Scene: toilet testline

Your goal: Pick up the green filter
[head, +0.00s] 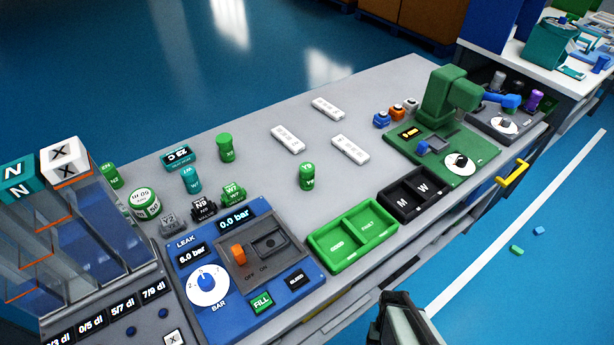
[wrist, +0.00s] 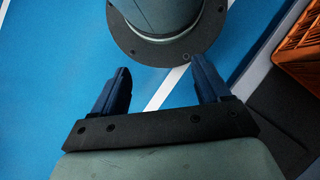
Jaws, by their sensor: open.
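Two upright green cylinders with white markings stand apart on the grey bench in the head view. One green cylinder (head: 226,148) is left of centre, and the other green cylinder (head: 307,176) is nearer the green tray. A smaller green piece marked W7 (head: 233,192) sits behind the blue leak panel. I cannot tell which of these is the green filter. My gripper (wrist: 160,66) is open in the wrist view, with nothing between its two dark blue fingers. It is over blue floor, away from the bench-top parts. Part of my arm shows at the lower edge of the head view.
The blue leak panel (head: 210,285), green two-bay tray (head: 318,263) and black tray (head: 387,208) line the bench front. Three white blocks lie farther back, including one (head: 350,149). A green test fixture (head: 445,150) stands right. An orange crate (wrist: 300,50) shows in the wrist view.

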